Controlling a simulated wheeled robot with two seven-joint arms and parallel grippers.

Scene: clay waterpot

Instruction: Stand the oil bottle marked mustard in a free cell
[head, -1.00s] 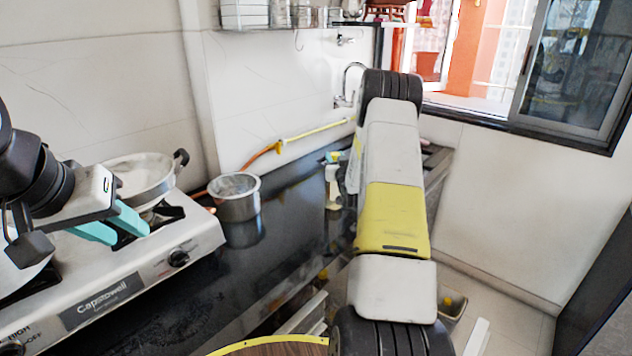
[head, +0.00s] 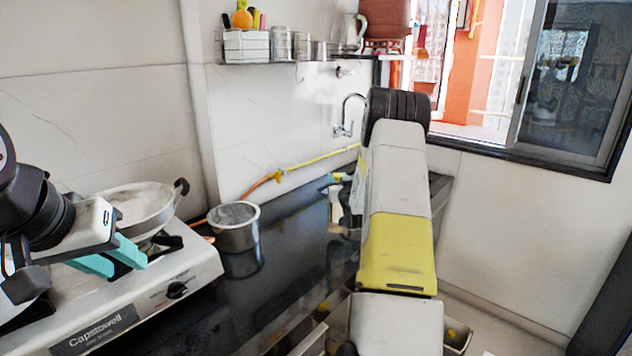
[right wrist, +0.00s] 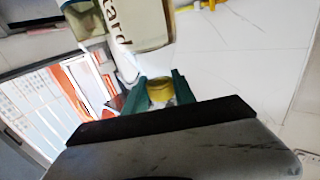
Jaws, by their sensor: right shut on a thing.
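The mustard oil bottle shows in the right wrist view (right wrist: 140,22), pale, with the letters "tard" on its side and a yellow cap (right wrist: 160,90). My right gripper (right wrist: 160,92) is shut on it at the cap, with a teal finger on each side. In the head view, my right arm hides most of that gripper; the pale bottle (head: 336,214) shows just left of the arm, above the dark counter. My left gripper (head: 112,260) is empty over the stove, its teal fingers apart. I cannot make out any cells clearly.
A stove (head: 150,300) with a wide pan (head: 130,205) stands at left. A steel pot (head: 236,228) stands on the dark counter (head: 290,260) beside it. A shelf (head: 290,60) with jars is on the wall. A container with yellow items (head: 456,335) is partly visible at lower right.

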